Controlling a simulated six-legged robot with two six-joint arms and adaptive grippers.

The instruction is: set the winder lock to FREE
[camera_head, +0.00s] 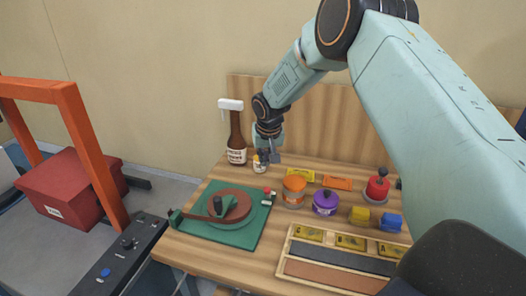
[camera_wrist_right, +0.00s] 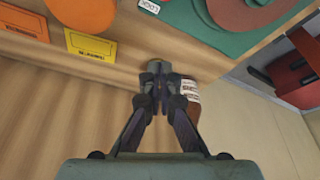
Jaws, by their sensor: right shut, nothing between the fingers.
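The winder is a brown disc (camera_head: 230,205) with a dark crank on a green base (camera_head: 195,230), on the left of the table. At the base's right edge sit a small red knob (camera_head: 267,190) and a white label (camera_head: 266,202). The label shows at the top of the wrist view (camera_wrist_right: 148,7); I cannot tell the lock's setting. My right gripper (camera_head: 264,161) is shut and empty, behind the base near the table's back edge, apart from the lock. In the wrist view its fingertips (camera_wrist_right: 159,68) meet. My left gripper is not in view.
An orange jar (camera_head: 293,188), a purple jar (camera_head: 325,204) and a red-topped jar (camera_head: 377,186) stand right of the winder. A wooden tray (camera_head: 283,262) lies in front.

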